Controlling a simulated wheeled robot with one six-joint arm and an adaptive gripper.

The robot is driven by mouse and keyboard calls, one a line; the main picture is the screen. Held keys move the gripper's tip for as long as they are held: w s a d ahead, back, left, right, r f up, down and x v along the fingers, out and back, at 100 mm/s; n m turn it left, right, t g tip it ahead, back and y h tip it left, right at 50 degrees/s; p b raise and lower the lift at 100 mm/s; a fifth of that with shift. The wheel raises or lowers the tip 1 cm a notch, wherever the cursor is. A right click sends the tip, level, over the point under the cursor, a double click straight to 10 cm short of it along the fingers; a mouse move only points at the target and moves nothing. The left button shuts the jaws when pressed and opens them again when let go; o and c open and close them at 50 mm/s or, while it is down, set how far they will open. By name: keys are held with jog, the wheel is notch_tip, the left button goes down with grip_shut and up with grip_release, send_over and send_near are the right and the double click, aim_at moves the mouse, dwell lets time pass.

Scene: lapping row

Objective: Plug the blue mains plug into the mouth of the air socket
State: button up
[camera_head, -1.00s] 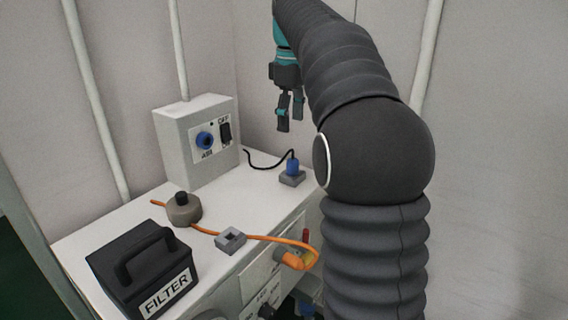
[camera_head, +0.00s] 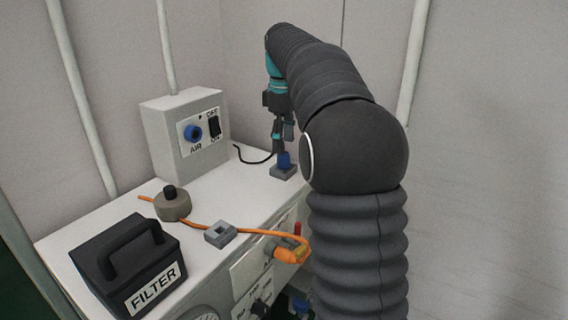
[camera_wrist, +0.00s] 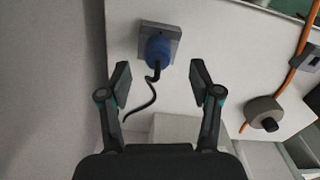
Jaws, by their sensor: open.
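The blue mains plug (camera_head: 285,160) stands upright in a small grey holder (camera_head: 283,172) near the back right of the white bench top. A black cord runs from it to the left. In the wrist view the plug (camera_wrist: 158,50) lies ahead, between and beyond the two fingers. My gripper (camera_head: 283,140) points down just above the plug; it also shows in the wrist view (camera_wrist: 160,72), open and empty. The air socket (camera_head: 193,132) is a blue round mouth on the front of the grey box (camera_head: 160,150), above the label AIR, left of my gripper.
A black switch (camera_head: 214,126) sits beside the socket. A black FILTER box (camera_head: 125,265), a round grey weight (camera_head: 172,205), an empty grey holder (camera_head: 220,234) and an orange cable (camera_head: 250,231) occupy the front of the bench. Walls stand close behind.

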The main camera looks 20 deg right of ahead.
aim_at(284, 155)
notch_tip(284, 155, down, 5)
jog(key=shift+w+d+r+b, duration=0.1)
jog(key=shift+w+b, duration=0.05)
jog(key=shift+b, duration=0.35)
jog(key=shift+c, duration=0.2)
grip_shut()
